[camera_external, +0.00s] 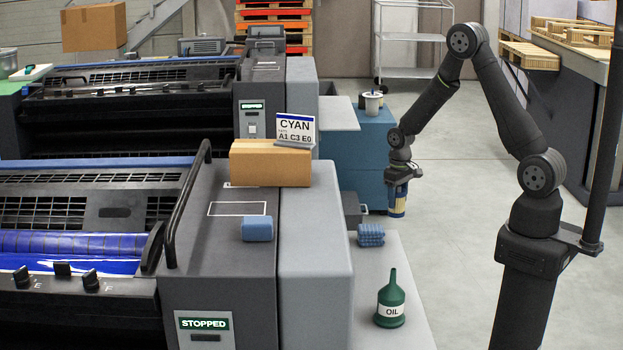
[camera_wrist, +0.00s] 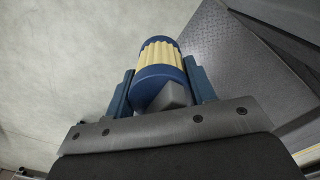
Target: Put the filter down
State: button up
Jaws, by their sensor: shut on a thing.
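The filter (camera_wrist: 162,58) is a short cylinder with blue ends and a pleated cream middle. My gripper (camera_wrist: 160,85) is shut on it, with a blue finger on each side. In the external view the filter (camera_external: 398,200) hangs below my gripper (camera_external: 399,184), in the air beside the grey side step of the front press. In the wrist view, pale floor lies behind the filter on the left and a dark textured plate on the right. The filter's lower end touches nothing that I can see.
A green oil can (camera_external: 391,300) and a folded blue cloth (camera_external: 370,235) are on the light grey step (camera_external: 408,272). A blue cabinet (camera_external: 360,150) with a spool stands behind. A cardboard box (camera_external: 270,163) and a blue sponge (camera_external: 257,228) are on the press. Floor at right is clear.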

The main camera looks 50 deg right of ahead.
dwell(0.3)
notch_tip(320, 180, up, 21)
jog(key=n, duration=1.8)
send_over(380, 284)
notch_tip(380, 284, down, 13)
jog(key=shift+f, duration=1.75)
